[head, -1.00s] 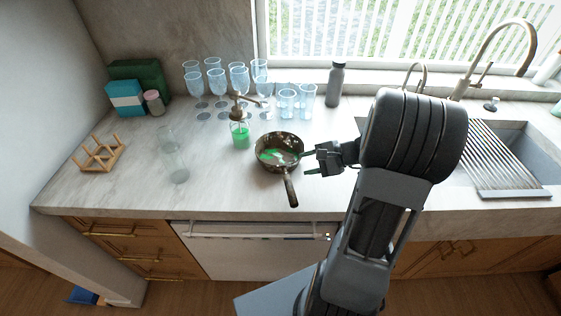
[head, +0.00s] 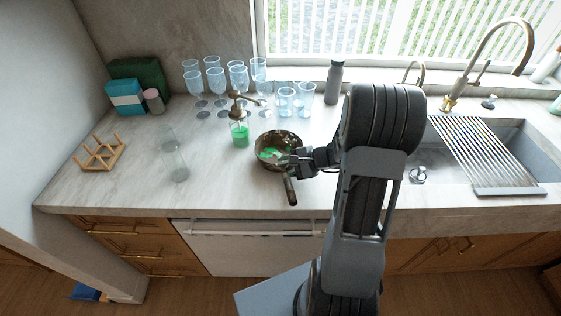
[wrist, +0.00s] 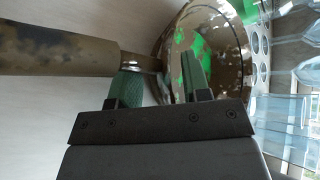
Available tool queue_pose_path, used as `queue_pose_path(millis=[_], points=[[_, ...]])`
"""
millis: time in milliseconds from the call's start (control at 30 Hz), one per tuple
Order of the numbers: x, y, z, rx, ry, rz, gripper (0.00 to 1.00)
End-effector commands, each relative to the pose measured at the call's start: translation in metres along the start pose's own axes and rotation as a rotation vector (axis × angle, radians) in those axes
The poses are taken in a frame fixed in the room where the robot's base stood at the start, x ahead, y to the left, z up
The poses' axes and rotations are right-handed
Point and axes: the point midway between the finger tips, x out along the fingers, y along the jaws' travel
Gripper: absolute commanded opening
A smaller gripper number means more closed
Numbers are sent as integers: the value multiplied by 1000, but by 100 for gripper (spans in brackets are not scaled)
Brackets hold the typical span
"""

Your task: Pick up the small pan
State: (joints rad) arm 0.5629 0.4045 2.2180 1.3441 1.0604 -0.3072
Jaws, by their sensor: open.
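The small pan (head: 268,143) is a dark, worn pan with green patches inside. It sits on the marble counter, its handle (head: 290,190) pointing toward the front edge. My gripper (head: 283,158) is at the pan's right side, near where the handle meets the bowl. In the wrist view my gripper (wrist: 158,82) is open, with its two green fingertips apart. One finger is beside the handle's neck and the other overlaps the bowl (wrist: 210,45). The handle (wrist: 60,50) runs off to the left there. I cannot tell whether the fingers touch the pan.
A soap bottle with green liquid (head: 239,132) stands just left of the pan. Several glasses (head: 215,82) and a grey bottle (head: 334,82) stand behind. A clear glass (head: 176,160) and a wooden rack (head: 102,153) are at left. The sink with a drying rack (head: 485,150) is at right.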

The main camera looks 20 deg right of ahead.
Motion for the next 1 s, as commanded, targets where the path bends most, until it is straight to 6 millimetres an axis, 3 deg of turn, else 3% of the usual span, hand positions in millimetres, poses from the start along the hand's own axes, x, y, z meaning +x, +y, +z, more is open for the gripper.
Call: queue_pose_path(millis=[67,500,1000], points=[[0,0,0,0,0,0,44],[0,0,0,1,-1,0,1],[0,0,1,1,-3,0,0]])
